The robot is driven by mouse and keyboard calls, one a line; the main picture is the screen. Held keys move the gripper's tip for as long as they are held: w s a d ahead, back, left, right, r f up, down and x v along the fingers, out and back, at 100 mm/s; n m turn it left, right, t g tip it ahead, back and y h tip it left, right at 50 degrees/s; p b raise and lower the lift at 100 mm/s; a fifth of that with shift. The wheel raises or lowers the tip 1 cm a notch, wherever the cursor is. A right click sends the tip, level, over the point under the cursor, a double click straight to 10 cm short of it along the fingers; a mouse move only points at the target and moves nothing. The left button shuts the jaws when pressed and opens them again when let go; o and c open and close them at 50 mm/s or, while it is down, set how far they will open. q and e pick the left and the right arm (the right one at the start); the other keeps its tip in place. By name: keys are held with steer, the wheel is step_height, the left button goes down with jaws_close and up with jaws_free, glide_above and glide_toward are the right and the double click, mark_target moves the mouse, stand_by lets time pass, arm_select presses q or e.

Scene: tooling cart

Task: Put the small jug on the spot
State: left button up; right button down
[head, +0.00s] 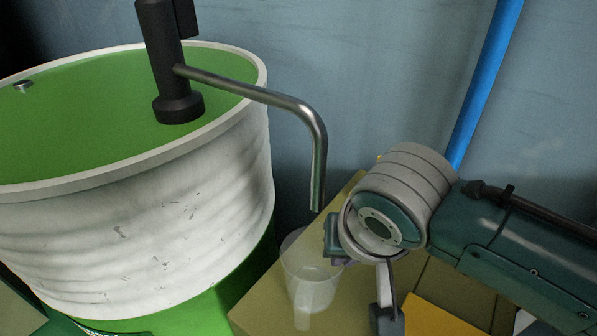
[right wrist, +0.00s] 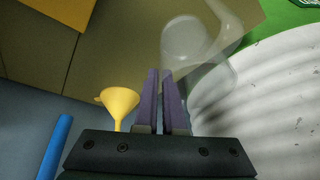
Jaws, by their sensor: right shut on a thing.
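The small jug (head: 309,273) is clear and translucent. In the head view it is below the pump's spout, over the olive top of the cart (head: 262,306); I cannot tell whether its base touches the top. My right gripper (head: 360,275) is at the jug's right side. In the right wrist view the purple fingers (right wrist: 168,98) are close together, shut on the jug (right wrist: 212,80) near its edge; the exact grip is hard to see through the clear wall. I cannot make out a clearly marked spot; an orange-yellow patch (head: 437,317) lies right of the gripper. My left gripper is not in view.
A large white and green drum (head: 150,240) with a black pump (head: 168,70) and bent metal spout (head: 318,150) stands at the left, close to the jug. A yellow funnel (right wrist: 119,103) shows in the right wrist view. A blue pipe (head: 485,80) runs up the back wall.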

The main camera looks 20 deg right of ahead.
steer(key=shift+f, duration=0.15)
steer(key=c, duration=1)
jaws_free()
steer(key=d+p+v, duration=0.1)
steer(key=p+v, duration=0.5)
steer(key=v, duration=0.6)
steer(key=s+d+r+n, duration=0.1)
steer(key=s+n, duration=0.1)
steer(key=s, duration=0.5)
steer(key=s+d+r+n+g, duration=0.1)
steer(key=s+d+r+n, duration=0.1)
steer(key=s, duration=0.5)
steer(key=shift+d+r+n+y, duration=0.3)
steer(key=shift+n+y, duration=0.1)
steer(key=shift+n, duration=0.4)
